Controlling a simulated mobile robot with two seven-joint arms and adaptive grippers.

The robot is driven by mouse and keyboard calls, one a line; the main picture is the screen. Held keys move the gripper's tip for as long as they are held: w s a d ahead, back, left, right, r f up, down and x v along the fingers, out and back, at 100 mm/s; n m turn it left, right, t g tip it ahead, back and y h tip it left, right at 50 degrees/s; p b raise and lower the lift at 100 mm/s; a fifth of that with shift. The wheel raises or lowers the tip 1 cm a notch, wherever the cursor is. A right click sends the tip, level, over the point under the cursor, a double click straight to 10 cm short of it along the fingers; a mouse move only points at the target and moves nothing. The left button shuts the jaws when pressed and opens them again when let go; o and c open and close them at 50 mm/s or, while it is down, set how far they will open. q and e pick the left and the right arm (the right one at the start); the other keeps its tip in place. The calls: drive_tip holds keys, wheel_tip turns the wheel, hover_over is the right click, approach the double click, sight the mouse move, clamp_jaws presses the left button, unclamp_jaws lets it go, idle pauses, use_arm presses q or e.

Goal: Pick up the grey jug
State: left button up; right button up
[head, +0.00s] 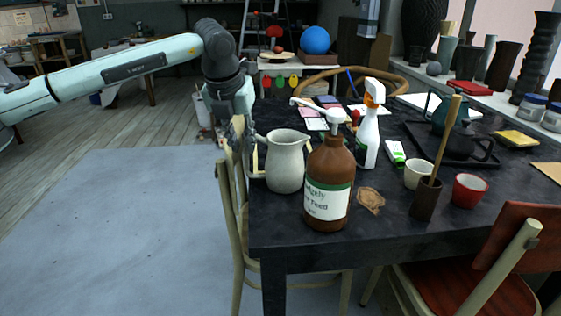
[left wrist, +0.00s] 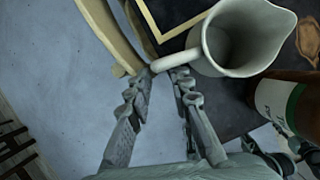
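The grey jug (head: 285,163) stands upright near the table's left edge, its handle on the left and its spout on the right. My left gripper (head: 247,160) points down beside the handle. In the left wrist view, the jug (left wrist: 246,35) is seen from above, and its handle reaches toward the gap between my left gripper's fingertips (left wrist: 163,74). The fingers are apart, with nothing clamped between them. I cannot tell how far the handle lies between them.
A brown pump bottle (head: 330,186) stands close to the jug's right. A white spray bottle (head: 368,140) is behind it. A cup (head: 419,174), a red cup (head: 468,190) and a dark teapot (head: 465,142) are farther right. A wooden chair (head: 238,215) stands against the dark table's (head: 380,240) left side.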

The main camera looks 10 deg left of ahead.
use_arm(q)
drive_tip(key=x, duration=0.7)
drive_tip(key=shift+w+d+f, duration=0.1)
drive_tip(key=shift+w+f, duration=0.1)
drive_tip(key=shift+f, duration=0.05)
drive_tip(key=shift+c, duration=0.5)
clamp_jaws()
drive_tip(key=shift+r, duration=0.15)
